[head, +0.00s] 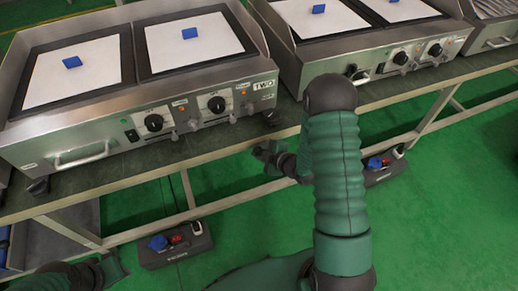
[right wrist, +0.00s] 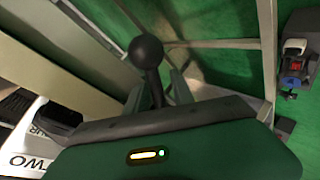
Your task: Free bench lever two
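A black lever with a round ball knob (right wrist: 146,50) stands up in the right wrist view, its stem running down between my two fingers. My right gripper (right wrist: 157,92) is open around the stem, with a visible gap on each side. The lever cannot be made out there. My left gripper (head: 108,270) is low at the bottom left, away from the bench; its finger opening is unclear.
A steel heating unit (head: 88,150) with white plates, blue blocks and black knobs stands on the bench (head: 215,145). A second unit (head: 385,70) stands to its right. Dark boxes with coloured parts (head: 175,255) lie below. Green floor (head: 455,190) is clear at right.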

